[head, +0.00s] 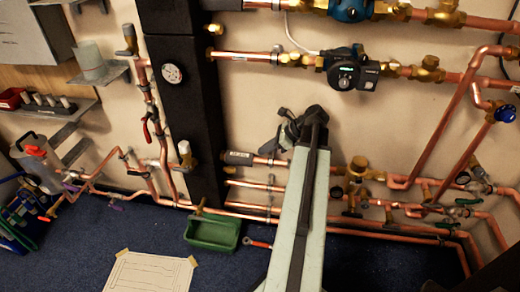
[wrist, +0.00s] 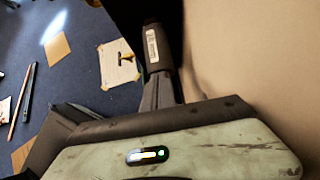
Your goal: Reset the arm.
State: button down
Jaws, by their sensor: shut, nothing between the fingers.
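My arm rises from the bottom of the head view in front of the copper pipework. Its end, my gripper (head: 284,133), is dark and angled to the left, in front of the cream wall above the lower pipes. It is shut and holds nothing. In the wrist view, dark gripper parts (wrist: 160,93) and my pale green arm casing fill the lower part. A dark pipe sleeve with a white label (wrist: 152,45) shows just beyond them; it also shows in the head view (head: 238,158). I cannot tell the exact gap between gripper and wall.
A black column (head: 188,110) stands left of my gripper. A pump (head: 345,70) and brass valves sit on the pipes above right. A green tray (head: 212,232) and a paper sheet (head: 150,273) lie on the blue floor. A blue-handled valve (head: 505,114) is at the right.

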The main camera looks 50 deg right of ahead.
jog(key=p+v, duration=0.2)
jog(key=v, duration=0.3)
jog(key=shift+w+r+p, duration=0.1)
jog(key=shift+r+p, duration=0.1)
jog(key=shift+p, duration=0.15)
jog(key=shift+f, duration=0.1)
jog(key=shift+f, duration=0.1)
